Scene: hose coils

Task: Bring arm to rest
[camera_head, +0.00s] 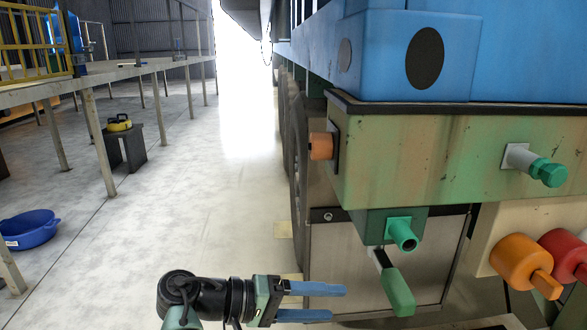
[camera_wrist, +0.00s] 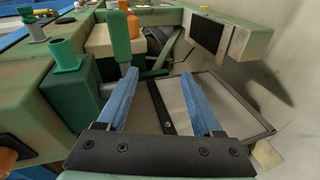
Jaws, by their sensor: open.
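My gripper (camera_head: 345,302) is open, with two blue fingers apart and nothing between them. It is held out at the lower middle of the head view, pointing right, in front of the lower part of the vehicle. In the wrist view my gripper (camera_wrist: 170,98) also shows both blue fingers spread, with a grey panel (camera_wrist: 200,105) beyond them. A green handle (camera_head: 397,290) hangs on the vehicle to the right of the fingertips in the head view. In the wrist view the green handle (camera_wrist: 119,38) stands beyond the left finger. I see no contact between them.
A green-tan vehicle box (camera_head: 430,165) with a green pipe stub (camera_head: 402,234) and orange knob (camera_head: 521,262) fills the right. The floor between is clear.

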